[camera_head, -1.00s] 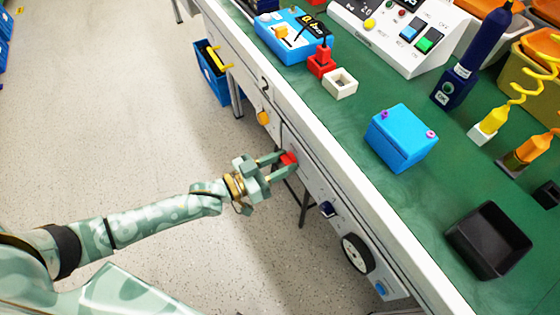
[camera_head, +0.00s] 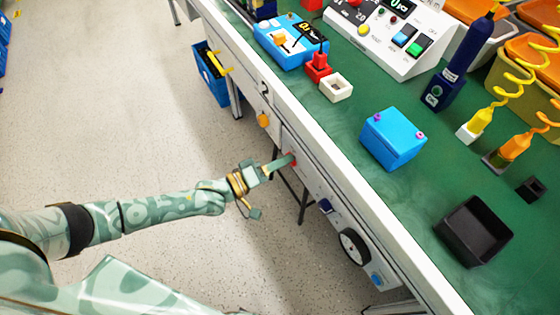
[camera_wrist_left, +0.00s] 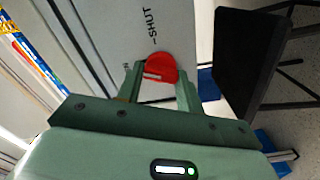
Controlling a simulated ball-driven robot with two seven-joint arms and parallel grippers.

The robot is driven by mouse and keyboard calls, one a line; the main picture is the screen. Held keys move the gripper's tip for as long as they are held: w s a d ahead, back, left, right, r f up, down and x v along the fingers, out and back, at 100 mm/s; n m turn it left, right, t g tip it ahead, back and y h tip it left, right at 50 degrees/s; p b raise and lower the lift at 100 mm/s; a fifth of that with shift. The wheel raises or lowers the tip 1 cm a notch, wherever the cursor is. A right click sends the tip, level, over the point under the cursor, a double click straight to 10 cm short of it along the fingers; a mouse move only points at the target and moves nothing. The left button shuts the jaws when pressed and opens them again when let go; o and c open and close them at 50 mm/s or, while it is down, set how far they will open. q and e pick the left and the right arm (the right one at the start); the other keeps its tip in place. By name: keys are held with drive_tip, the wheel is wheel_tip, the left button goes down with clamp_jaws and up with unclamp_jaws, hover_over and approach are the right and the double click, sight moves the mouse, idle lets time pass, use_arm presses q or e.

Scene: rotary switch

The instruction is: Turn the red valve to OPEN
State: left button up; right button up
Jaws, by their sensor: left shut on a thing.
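The red valve (camera_wrist_left: 160,68) is a round knob with a pale bar mark, on the light front panel of the bench. In the left wrist view it sits between the two fingers of my left gripper (camera_wrist_left: 159,85), which is shut on it. The word SHUT (camera_wrist_left: 151,24) is printed on the panel beyond the valve; other lettering is mostly hidden by a finger. My right gripper is out of view.
The same panel carries an orange knob (camera_head: 264,121), a dark blue switch (camera_head: 326,206), a black-rimmed wheel (camera_head: 354,247) and a blue button (camera_head: 377,280). The green bench top (camera_head: 345,118) holds a blue box (camera_head: 393,139) and a black tray (camera_head: 474,231).

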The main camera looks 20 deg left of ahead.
use_arm(q)
drive_tip(key=n, duration=0.4)
drive_tip(key=shift+f+n, duration=0.15)
drive_tip(key=shift+n, duration=0.25)
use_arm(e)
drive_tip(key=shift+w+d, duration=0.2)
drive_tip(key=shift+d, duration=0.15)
use_arm(q)
drive_tip(key=o, duration=1)
drive_tip(key=shift+a, duration=0.1)
drive_tip(key=shift+s, duration=0.1)
drive_tip(key=p+v, duration=0.3)
drive_tip(key=v, duration=1.3)
drive_tip(key=shift+s+a, duration=0.1)
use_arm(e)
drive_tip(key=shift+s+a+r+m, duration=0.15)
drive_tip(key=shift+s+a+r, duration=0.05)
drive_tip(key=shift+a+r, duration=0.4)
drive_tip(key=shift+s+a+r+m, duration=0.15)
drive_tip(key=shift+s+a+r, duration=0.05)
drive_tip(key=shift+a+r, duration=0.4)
